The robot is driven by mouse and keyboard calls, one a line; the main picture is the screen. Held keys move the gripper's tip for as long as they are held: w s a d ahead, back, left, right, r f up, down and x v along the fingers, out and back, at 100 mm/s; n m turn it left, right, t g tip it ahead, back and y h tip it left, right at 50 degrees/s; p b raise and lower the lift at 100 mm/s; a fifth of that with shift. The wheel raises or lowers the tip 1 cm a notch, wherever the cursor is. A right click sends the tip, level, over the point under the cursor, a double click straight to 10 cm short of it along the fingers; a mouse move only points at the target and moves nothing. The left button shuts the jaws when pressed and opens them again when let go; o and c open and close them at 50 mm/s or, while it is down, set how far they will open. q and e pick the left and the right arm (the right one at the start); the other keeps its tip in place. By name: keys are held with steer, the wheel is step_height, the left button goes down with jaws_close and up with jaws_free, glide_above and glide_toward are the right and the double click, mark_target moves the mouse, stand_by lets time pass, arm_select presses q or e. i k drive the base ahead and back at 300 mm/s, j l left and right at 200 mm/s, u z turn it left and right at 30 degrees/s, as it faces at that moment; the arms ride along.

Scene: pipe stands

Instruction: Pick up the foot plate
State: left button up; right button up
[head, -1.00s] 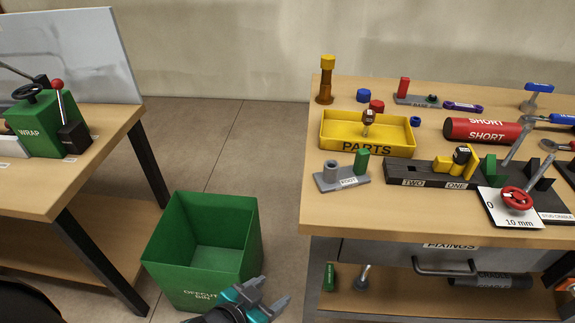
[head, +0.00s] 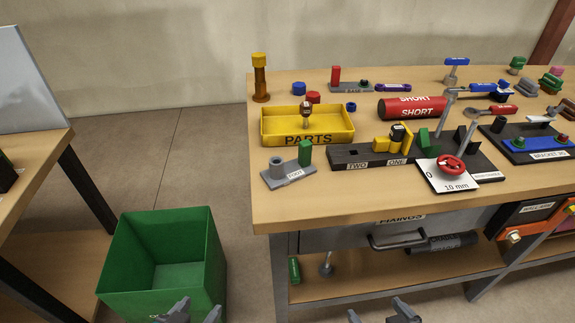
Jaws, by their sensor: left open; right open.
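The foot plate (head: 290,177) is a small grey plate with a white label, lying near the front left corner of the right-hand workbench. A short grey cylinder (head: 277,165) and an upright green block (head: 305,152) stand on it. My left gripper (head: 195,312) is at the bottom edge, open and empty, in front of the green bin and well below the bench top. My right gripper (head: 380,314) is at the bottom edge, open and empty, in front of the bench's lower shelf. Both are apart from the foot plate, and only their finger ends show.
A yellow PARTS tray (head: 305,139) lies behind the foot plate. A dark block marked TWO and ONE (head: 372,161) is just to its right. The green bin (head: 125,275) stands on the floor, left of the bench.

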mark_target(279, 174)
steer(key=j, duration=0.7)
steer(key=i+j, duration=0.25)
steer(key=j, duration=0.2)
steer(key=i+j+u, duration=0.1)
steer(key=i+j, duration=0.2)
steer(key=j, duration=0.15)
